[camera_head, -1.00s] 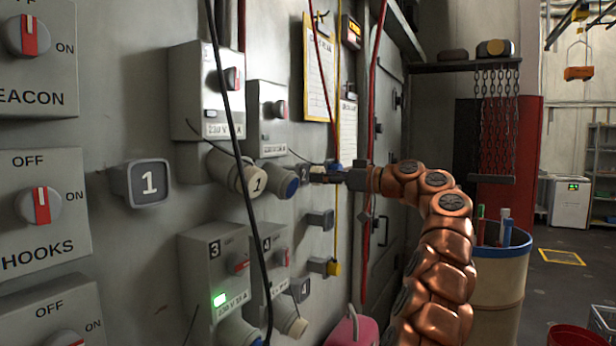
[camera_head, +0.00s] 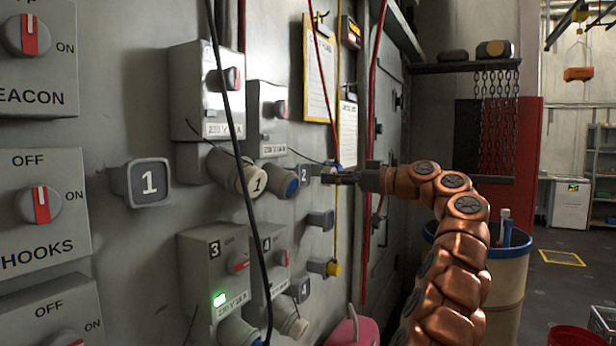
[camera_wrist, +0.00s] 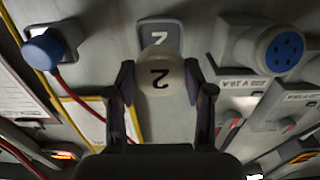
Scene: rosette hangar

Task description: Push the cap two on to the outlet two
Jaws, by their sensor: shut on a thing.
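Cap two (camera_wrist: 160,75) is a cream round cap marked 2. It sits between the two fingers of my gripper (camera_wrist: 164,92) in the wrist view, and the gripper is shut on it. In the head view my gripper (camera_head: 335,177) points left at the wall; the cap is hard to make out there. Outlet two (camera_head: 284,184) is a grey angled socket with a blue face, under the upper second switch box, left of my gripper. In the wrist view outlet two (camera_wrist: 287,50) is at the right, uncovered and apart from the cap.
A grey holder plate marked 2 (camera_wrist: 160,36) is behind the cap. Outlet one (camera_head: 238,172) wears its cream cap. A black cable (camera_head: 232,120) hangs in front of the boxes. A blue knob (camera_wrist: 42,50) with a red cable is left in the wrist view. A barrel (camera_head: 505,275) stands right.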

